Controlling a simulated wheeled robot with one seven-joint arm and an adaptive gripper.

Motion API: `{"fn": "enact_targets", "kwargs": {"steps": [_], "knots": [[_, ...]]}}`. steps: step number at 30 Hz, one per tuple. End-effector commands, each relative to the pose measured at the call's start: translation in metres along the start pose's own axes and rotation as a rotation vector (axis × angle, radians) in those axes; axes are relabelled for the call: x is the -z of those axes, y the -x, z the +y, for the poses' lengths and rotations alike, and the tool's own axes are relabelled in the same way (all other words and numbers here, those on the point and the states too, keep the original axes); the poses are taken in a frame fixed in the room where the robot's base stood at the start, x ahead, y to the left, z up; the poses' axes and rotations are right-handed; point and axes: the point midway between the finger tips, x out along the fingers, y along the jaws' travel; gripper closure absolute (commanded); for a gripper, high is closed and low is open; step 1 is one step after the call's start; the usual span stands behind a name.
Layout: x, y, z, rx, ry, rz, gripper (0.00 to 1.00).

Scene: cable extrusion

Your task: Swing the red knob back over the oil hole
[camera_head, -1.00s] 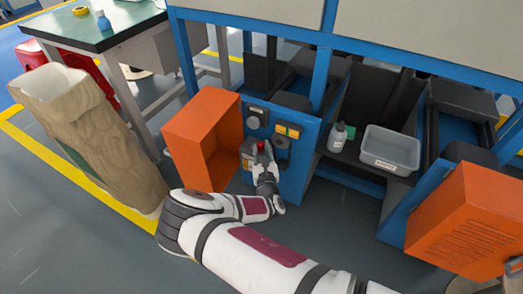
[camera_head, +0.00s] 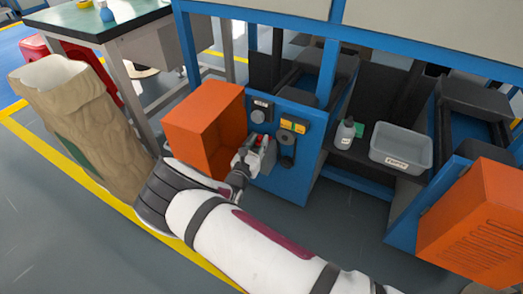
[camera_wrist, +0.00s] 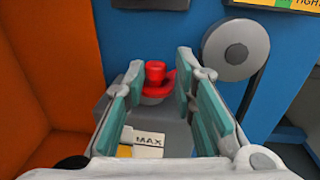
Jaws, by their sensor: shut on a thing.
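The red knob (camera_wrist: 155,74) stands on a red round base on top of a grey box (camera_wrist: 176,136) marked MAX. In the head view the knob (camera_head: 266,140) is small and partly hidden by my gripper (camera_head: 258,148). In the wrist view the teal finger pads of my gripper (camera_wrist: 160,66) stand on either side of the knob, and the gripper is shut on it. Visible gaps between pads and knob make the exact contact hard to see. The oil hole is not visible, so I cannot tell how the knob lies relative to it.
An open orange cabinet door (camera_head: 203,118) stands close left of my gripper. A blue panel (camera_head: 297,178) with a grey round wheel (camera_wrist: 236,48) is to the right. A bottle (camera_head: 345,132) and a grey bin (camera_head: 402,160) sit on the shelf farther right.

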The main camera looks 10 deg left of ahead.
Motion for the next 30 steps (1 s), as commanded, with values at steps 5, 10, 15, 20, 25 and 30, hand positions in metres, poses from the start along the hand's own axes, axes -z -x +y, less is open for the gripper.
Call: {"fn": "enact_targets", "kwargs": {"steps": [5, 10, 15, 20, 25, 30], "knots": [[0.004, -0.0025, 0.0073, 0.095, -0.006, 0.005, 1.0], [0.0026, -0.0048, 0.0102, 0.159, -0.003, 0.007, 1.0], [0.0014, -0.0058, 0.0118, 0.192, 0.0, 0.008, 1.0], [0.0008, -0.006, 0.012, 0.203, 0.0, 0.008, 1.0], [0.0003, -0.0061, 0.0121, 0.204, 0.0, 0.008, 1.0], [0.0002, -0.0062, 0.0121, 0.203, 0.0, 0.008, 0.69]]}}
